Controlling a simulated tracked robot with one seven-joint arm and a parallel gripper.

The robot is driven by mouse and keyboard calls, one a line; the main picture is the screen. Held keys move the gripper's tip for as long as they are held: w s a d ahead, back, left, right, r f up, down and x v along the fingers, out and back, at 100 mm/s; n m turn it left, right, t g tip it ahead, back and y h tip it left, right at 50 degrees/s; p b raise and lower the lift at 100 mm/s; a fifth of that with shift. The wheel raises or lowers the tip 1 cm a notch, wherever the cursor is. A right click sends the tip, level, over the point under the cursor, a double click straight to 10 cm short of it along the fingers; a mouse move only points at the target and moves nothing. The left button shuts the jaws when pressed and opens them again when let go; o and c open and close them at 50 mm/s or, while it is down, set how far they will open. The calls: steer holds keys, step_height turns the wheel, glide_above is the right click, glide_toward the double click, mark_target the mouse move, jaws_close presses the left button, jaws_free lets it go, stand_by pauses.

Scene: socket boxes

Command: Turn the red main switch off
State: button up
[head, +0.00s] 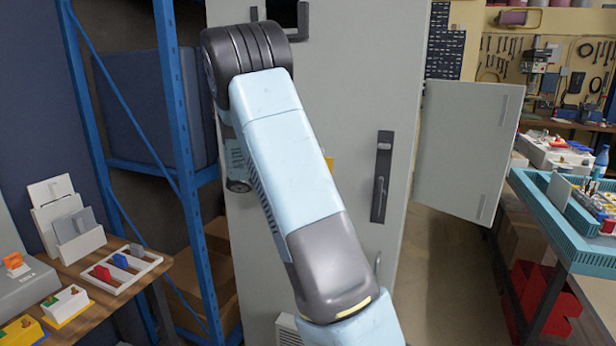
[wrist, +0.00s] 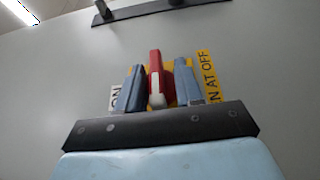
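The red main switch handle (wrist: 155,62) stands upright in the wrist view, with a pale front face, on a yellow plate (wrist: 204,66) on a grey cabinet front. The yellow plate carries text ending in "AT OFF" at the right; a white "ON" label (wrist: 116,98) is at the left. My gripper (wrist: 158,68) has one blue-grey finger on each side of the handle. Narrow gaps show between handle and fingers, wider at the right. The handle's base is hidden. In the head view my arm hides the switch and gripper; only a yellow sliver (head: 330,165) shows.
The tall grey cabinet (head: 350,60) has a dark door handle (head: 382,176) right of my arm. A grey door panel (head: 466,150) stands at the right. Blue shelving (head: 180,110) and a wooden table (head: 65,268) are at the left; a workbench with a teal tray (head: 590,262) is at the right.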

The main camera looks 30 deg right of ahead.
steer(key=v, duration=1.3)
steer(key=shift+w+a, duration=0.25)
steer(key=shift+a, duration=0.1)
steer(key=shift+s, duration=0.1)
steer(key=s+d+r+n+t+y, duration=0.15)
steer(key=s+y, duration=0.25)
steer(key=s, duration=0.4)
steer(key=s+r+n+t+y, duration=0.1)
steer(key=s+r+t+y, duration=0.25)
steer(key=s, duration=0.35)
steer(key=s+a+n+t+y, duration=0.1)
steer(key=s+a+t+y, duration=0.1)
steer(key=s, duration=0.4)
steer(key=s+a+n+t+y, duration=0.1)
steer(key=s+a+t+y, duration=0.2)
steer(key=s, duration=0.3)
steer(key=s+a+r+n+t+y, duration=0.1)
steer(key=s+a+t+y, duration=0.2)
steer(key=s+a+t, duration=0.1)
steer(key=shift+s+a+t, duration=0.15)
steer(key=shift+s+a, duration=0.15)
steer(key=shift+s, duration=0.35)
steer(key=shift+s+a+t, duration=0.15)
steer(key=shift+s+a, duration=0.1)
steer(key=shift+s, duration=0.4)
